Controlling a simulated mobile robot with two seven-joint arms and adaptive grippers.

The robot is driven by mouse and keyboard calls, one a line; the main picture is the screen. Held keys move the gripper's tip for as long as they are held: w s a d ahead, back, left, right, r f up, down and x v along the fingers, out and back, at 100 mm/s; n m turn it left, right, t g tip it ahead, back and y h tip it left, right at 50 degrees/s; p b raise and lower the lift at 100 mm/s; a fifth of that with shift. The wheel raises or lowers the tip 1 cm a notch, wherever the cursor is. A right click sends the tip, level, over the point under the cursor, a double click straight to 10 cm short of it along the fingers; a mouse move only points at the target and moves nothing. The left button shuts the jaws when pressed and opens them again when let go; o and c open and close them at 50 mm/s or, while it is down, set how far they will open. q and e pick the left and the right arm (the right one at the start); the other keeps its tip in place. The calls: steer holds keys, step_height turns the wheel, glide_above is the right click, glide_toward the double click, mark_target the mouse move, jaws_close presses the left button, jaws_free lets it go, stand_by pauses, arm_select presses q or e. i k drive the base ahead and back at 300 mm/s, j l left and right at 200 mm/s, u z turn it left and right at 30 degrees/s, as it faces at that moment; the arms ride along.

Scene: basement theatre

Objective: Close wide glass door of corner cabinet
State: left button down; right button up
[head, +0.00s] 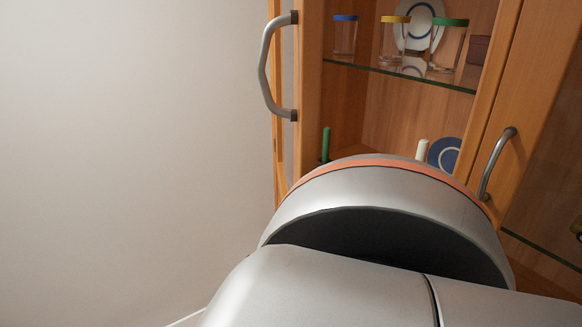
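The wooden corner cabinet (350,95) fills the upper right of the head view, with part of its inside uncovered. A door (307,60) with a grey bow handle (264,70) stands swung out at the left of the opening, seen nearly edge-on; its glass cannot be made out. At the right is another wooden-framed door (525,75) with a glass pane and a grey handle (497,165); it looks closed or nearly so. I cannot tell from this view which door is wider. Neither gripper is in view.
My own large grey arm link covers the lower middle and hides the cabinet's lower part. A glass shelf (400,75) holds lidded jars (449,45) and a plate (418,22); a blue plate (444,155) stands below. A plain wall (130,130) fills the left.

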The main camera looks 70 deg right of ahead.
mark_target(296, 27)
steer(key=i+z, duration=0.15)
steer(key=z, duration=1.25)
